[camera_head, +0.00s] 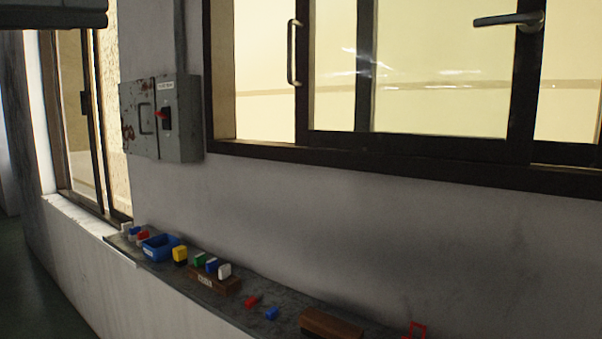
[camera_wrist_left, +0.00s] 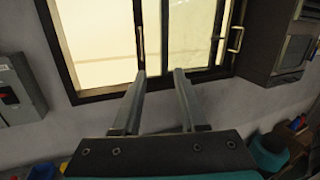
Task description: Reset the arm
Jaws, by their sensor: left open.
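My left gripper (camera_wrist_left: 160,74) shows in the left wrist view. Its two grey fingers are apart, with nothing between them. They point up toward a dark-framed window (camera_wrist_left: 88,96) and the pale wall below it. I cannot make out the left gripper in the head view. My right gripper is in neither view. No sock or sock board can be made out.
A narrow ledge (camera_head: 285,328) runs along the wall, bearing a blue bin (camera_head: 160,248), coloured blocks and a brown block (camera_head: 330,325). A grey switch box (camera_head: 180,120) hangs on the wall. A dark cabinet-like unit (camera_wrist_left: 280,40) stands at upper right in the wrist view.

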